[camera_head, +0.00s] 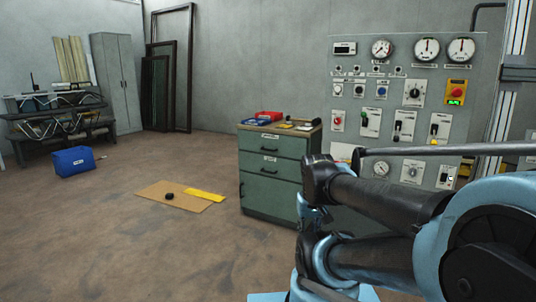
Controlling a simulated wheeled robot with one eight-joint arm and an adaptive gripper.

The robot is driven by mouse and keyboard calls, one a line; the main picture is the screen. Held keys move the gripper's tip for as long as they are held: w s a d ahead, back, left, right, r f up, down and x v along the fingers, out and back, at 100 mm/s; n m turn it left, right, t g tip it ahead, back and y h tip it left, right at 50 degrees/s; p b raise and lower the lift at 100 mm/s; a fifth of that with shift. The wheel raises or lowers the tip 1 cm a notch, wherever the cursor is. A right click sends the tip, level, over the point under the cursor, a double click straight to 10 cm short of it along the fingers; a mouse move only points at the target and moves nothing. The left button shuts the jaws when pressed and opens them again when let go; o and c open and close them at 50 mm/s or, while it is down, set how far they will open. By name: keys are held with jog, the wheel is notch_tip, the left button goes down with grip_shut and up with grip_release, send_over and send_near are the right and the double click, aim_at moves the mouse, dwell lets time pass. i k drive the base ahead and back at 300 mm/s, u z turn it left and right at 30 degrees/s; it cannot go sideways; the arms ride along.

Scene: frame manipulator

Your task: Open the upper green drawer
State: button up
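A green drawer cabinet (254,213) stands on the floor near the middle of the view, left of the control panel. Its upper drawer (272,146) is at the top of the front face and looks shut, with a small light label or handle on it. More green drawer fronts show below it. My blue and black arm reaches in from the right and covers part of the cabinet's right side. My gripper cannot be made out in this view, so its state and its distance from the drawer do not show.
A red bin (269,115) and small items sit on the cabinet top. A grey control panel (350,65) stands behind on the right. A cardboard sheet (172,197), a yellow strip (204,195) and a blue bag (74,161) lie left. The floor before the cabinet is clear.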

aim_at(295, 146)
jog(key=z, duration=0.05)
jog(key=i, duration=1)
jog(key=u, duration=0.05)
